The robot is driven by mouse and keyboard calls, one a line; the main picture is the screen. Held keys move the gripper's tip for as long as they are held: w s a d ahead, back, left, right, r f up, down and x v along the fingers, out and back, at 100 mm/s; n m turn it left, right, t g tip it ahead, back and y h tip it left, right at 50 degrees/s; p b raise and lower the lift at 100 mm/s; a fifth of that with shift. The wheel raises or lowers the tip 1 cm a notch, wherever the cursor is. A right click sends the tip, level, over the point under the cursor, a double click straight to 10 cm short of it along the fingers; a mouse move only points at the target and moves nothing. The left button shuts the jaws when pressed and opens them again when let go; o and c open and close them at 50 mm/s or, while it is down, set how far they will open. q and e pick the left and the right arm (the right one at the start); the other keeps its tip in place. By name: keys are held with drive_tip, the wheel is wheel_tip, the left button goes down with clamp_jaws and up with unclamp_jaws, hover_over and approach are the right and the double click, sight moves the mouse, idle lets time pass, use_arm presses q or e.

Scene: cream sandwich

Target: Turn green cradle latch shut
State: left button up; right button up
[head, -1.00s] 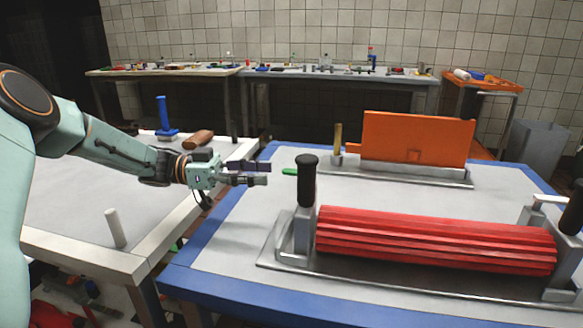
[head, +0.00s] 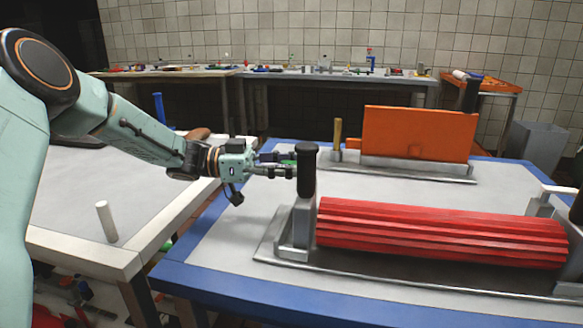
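The green latch (head: 288,162) shows only as a small strip beside the black upright handle (head: 307,170), at the left end of the cradle with the red ribbed roller (head: 440,233). My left gripper (head: 290,164) reaches in from the left with its fingers apart, one above the other. The green strip shows between the fingers, partly hidden by them. I cannot tell whether they touch it. The fingertips overlap or come close to the black handle in this view. My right gripper is not in view.
An orange block (head: 418,135) stands in a metal holder behind, with a brass post (head: 337,139) beside it. A dark upright shape (head: 470,95) shows behind the block's right end. The blue-edged table (head: 225,290) is clear at its left front. A white peg (head: 107,221) stands on the left table.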

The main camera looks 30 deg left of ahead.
use_arm(q)
drive_tip(key=shift+w+a, duration=0.1)
drive_tip(key=shift+c, duration=0.5)
drive_tip(key=shift+f, duration=0.1)
drive_tip(key=shift+c, duration=0.8)
clamp_jaws()
drive_tip(key=shift+p, duration=0.4)
